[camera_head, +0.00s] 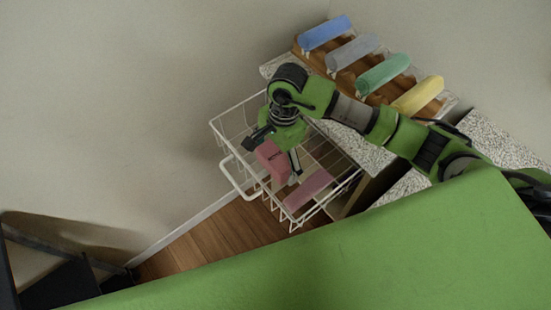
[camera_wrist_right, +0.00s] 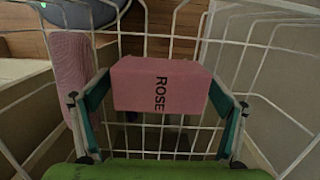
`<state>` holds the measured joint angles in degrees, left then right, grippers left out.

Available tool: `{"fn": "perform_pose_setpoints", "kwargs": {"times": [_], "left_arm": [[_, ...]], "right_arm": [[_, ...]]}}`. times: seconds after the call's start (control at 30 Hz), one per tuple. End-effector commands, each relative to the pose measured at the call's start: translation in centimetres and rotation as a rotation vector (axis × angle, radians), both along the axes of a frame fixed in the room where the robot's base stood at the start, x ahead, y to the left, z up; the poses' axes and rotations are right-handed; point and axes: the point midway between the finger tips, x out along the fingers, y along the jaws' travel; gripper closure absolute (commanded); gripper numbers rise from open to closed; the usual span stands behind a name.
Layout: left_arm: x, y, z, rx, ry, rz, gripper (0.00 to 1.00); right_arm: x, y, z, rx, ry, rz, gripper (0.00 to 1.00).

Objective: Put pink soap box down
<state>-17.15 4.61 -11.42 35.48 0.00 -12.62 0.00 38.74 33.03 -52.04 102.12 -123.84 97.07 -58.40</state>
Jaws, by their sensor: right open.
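The pink soap box (camera_head: 272,160) is in the white wire basket (camera_head: 237,187), and in the right wrist view the box (camera_wrist_right: 160,85) shows the word "ROSE". My right gripper (camera_head: 277,150) is over the basket, with its fingers open on either side of the box. In the right wrist view the fingertips (camera_wrist_right: 160,92) are close to the box's two side edges; I cannot tell whether they touch it. The wire floor shows around the box, but its underside is hidden. My left gripper is not in view.
A folded pink towel (camera_head: 308,188) lies in the basket beside the box; it also shows in the right wrist view (camera_wrist_right: 74,72). The wire walls surround my gripper closely. Rolled blue (camera_head: 325,33), grey (camera_head: 352,51), green (camera_head: 383,74) and yellow (camera_head: 418,95) towels lie on a wooden rack behind.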

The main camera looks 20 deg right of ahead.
Motion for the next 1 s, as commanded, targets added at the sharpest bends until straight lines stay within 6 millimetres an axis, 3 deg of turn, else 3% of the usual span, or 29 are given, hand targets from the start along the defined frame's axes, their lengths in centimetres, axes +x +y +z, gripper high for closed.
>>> {"fn": "perform_pose_setpoints", "kwargs": {"times": [0.17, 0.5, 0.7, 1.0], "left_arm": [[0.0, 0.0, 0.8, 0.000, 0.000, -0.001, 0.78], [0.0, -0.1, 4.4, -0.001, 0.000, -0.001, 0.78], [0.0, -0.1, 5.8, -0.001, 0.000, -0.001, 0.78], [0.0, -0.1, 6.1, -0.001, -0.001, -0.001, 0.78]], "right_arm": [[0.0, 0.0, 0.8, -0.001, -0.001, 0.000, 0.11], [0.4, -0.9, 7.9, -0.002, -0.004, 0.000, 0.11], [0.4, -1.2, 11.1, -0.001, -0.001, 0.000, 0.11], [0.5, -1.4, 12.2, 0.000, 0.001, 0.000, 0.11]]}}
